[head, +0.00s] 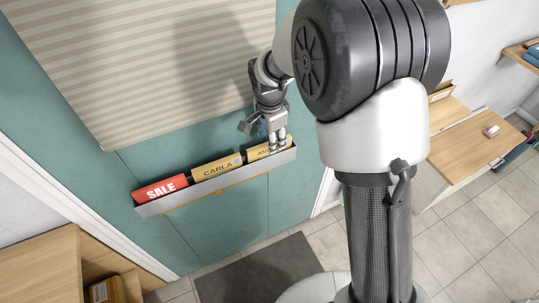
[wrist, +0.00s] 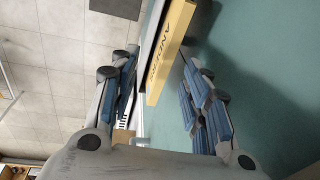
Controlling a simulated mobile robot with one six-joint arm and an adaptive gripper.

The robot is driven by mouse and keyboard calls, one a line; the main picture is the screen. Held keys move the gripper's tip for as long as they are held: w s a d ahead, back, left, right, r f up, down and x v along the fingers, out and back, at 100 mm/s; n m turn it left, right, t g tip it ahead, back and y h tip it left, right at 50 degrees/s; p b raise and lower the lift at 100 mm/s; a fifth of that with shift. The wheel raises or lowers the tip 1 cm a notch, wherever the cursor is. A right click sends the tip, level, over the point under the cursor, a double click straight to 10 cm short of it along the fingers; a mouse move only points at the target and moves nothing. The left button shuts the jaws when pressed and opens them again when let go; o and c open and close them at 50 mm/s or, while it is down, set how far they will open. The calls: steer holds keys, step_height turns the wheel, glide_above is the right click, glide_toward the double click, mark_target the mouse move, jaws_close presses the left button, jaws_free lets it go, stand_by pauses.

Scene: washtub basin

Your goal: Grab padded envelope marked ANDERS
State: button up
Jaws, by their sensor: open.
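The padded envelope marked ANDERS (head: 256,153) is yellow and stands in the right end of a grey wall rack (head: 165,206). In the head view my gripper (head: 277,142) is over its right part and hides most of its lettering. In the wrist view the envelope (wrist: 172,42) shows its ANDERS lettering along its edge. My gripper (wrist: 158,65) is open, with one blue-padded finger on each side of the envelope in the picture. The fingers look apart from it. The envelope's lower part is hidden by the rack.
A yellow CARLA envelope (head: 217,168) and a red SALE envelope (head: 161,188) stand in the same rack. The rack is on a teal door (head: 234,223) below a striped blind (head: 150,70). A dark mat (head: 262,275) lies on the floor beneath.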

steer(key=f, duration=0.2)
steer(key=w+f+b, duration=0.1)
steer(key=f, duration=0.2)
steer(key=shift+w+a, duration=0.1)
steer(key=shift+w, duration=0.1)
jaws_close()
stand_by(0.3)
